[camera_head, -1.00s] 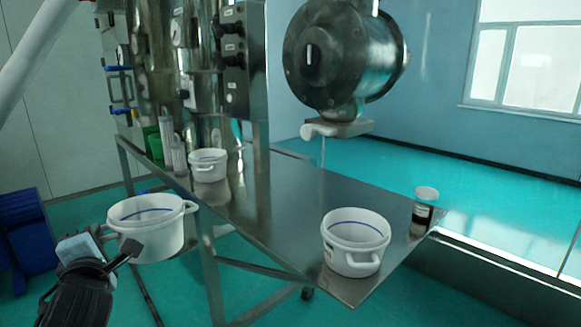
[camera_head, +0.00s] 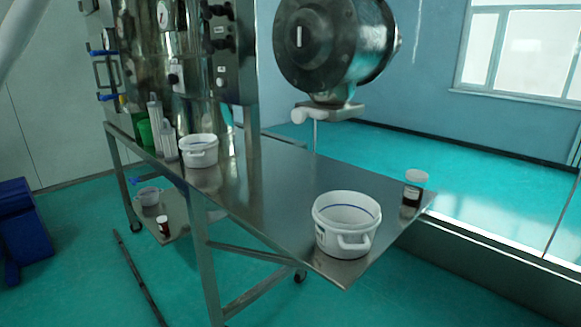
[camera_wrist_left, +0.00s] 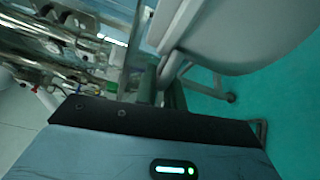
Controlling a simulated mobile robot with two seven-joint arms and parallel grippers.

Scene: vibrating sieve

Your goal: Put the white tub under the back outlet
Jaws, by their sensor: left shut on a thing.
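A large white tub (camera_wrist_left: 235,32) fills the upper right of the left wrist view, seen close up with only part of it in frame. My left gripper (camera_wrist_left: 158,82) is shut on it at its handle side, and the floor shows beyond. Neither this tub nor the gripper is in the head view. A second white tub (camera_head: 198,153) stands on the steel table beside the steel machine (camera_head: 180,60). A third (camera_head: 345,238) stands at the table's front right corner. I cannot tell which part is the back outlet. My right gripper is in neither view.
The steel table (camera_head: 270,200) has bare room between its two tubs. A dark jar with a white lid (camera_head: 414,188) stands near its right edge. Clear cylinders (camera_head: 163,135) and a green container (camera_head: 145,130) stand by the machine.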

